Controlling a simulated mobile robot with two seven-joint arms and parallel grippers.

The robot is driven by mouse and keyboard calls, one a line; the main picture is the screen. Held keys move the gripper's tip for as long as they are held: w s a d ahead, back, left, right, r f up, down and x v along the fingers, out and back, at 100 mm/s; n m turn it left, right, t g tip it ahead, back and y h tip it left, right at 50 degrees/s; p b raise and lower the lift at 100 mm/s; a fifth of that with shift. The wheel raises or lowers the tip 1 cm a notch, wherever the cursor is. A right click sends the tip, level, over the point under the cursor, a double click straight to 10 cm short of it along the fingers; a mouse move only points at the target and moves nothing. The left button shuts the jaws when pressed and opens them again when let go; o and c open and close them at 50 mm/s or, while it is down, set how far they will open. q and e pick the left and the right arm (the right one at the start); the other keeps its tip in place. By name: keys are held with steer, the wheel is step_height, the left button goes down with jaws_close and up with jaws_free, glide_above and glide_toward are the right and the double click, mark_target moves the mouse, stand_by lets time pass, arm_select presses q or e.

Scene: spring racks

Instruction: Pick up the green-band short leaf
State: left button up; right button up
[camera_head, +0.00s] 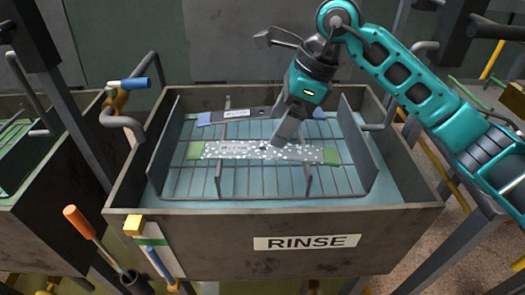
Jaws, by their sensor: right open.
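The green-band short leaf (235,151) is a flat, speckled grey strip with a green band at each end. It lies across the wire rack (200,181) inside the rinse tank (150,190). My right gripper (282,140) reaches down from the upper right over the leaf, right of its middle. It is open, and its fingers hide a small part of the leaf. I cannot tell whether the fingers touch the leaf. My left gripper does not show.
A darker leaf with blue ends (262,112) lies behind, partly hidden by my right gripper. Upright rack walls (354,145) and short posts (307,180) stand close by. Another tank (40,170) stands left.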

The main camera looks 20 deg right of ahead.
mark_target(263, 148)
steer(key=shift+s+a+x, duration=0.15)
steer(key=shift+x, duration=1.4)
steer(key=shift+s+a+x, duration=0.1)
steer(key=shift+a+x, duration=0.05)
steer(key=shift+x, duration=1.35)
steer(key=shift+c, duration=0.4)
steer(key=shift+r, duration=0.1)
steer(key=c, duration=1.3)
steer(key=shift+r, duration=0.1)
steer(key=shift+c, duration=0.5)
steer(key=shift+r, duration=0.1)
